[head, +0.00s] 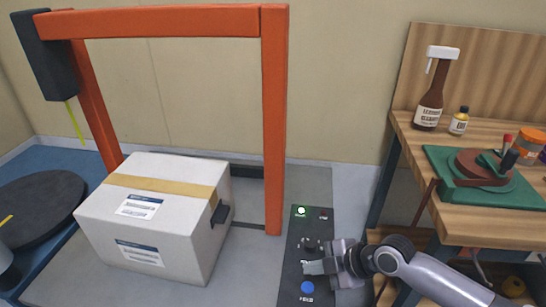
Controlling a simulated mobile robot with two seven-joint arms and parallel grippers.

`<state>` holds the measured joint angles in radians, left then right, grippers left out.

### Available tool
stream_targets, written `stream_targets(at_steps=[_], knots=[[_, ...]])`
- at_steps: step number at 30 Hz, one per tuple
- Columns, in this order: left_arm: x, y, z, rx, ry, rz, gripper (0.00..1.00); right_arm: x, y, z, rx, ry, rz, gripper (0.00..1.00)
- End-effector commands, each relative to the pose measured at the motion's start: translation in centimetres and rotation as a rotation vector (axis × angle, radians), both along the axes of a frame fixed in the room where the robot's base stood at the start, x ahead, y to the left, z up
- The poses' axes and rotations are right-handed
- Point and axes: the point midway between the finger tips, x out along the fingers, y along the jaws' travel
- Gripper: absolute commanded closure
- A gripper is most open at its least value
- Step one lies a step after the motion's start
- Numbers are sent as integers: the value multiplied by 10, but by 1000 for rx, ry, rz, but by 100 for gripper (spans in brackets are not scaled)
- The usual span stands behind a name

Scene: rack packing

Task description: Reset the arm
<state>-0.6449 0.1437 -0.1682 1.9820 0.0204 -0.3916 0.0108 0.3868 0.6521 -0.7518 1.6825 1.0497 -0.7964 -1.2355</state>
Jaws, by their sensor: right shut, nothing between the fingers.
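My right gripper (313,257) is shut and empty. It hovers over or touches the middle of a dark control panel (294,260); I cannot tell which. The panel has a lit green-white button (301,210) at its far end and a blue button (307,287) at its near end. The gripper lies between these two and hides part of the panel's middle. My right arm (410,265) comes in from the lower right.
A taped white box (150,215) with labels sits under an orange frame (274,120) left of the panel. A dark round turntable (40,208) is at far left. A wooden workbench (480,224) with bottles and a green tool stands at right.

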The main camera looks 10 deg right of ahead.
Motion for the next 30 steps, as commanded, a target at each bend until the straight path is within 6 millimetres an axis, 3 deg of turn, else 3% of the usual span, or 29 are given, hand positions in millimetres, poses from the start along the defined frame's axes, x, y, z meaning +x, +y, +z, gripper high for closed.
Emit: stream_targets(at_steps=[5,10,14,20,30], knots=[[0,0,3,1,0,1,31,-9,9,-6,46,22,-61,100],[0,1,9,3,-4,0,31,-32,24,-18,177,82,-259,100],[0,2,13,5,-5,0,31,-52,25,-25,290,131,-452,100],[-1,4,17,12,-7,3,31,-88,7,-37,446,199,-764,100],[-3,5,21,17,-5,3,31,-155,-48,-51,588,242,-1185,100]])
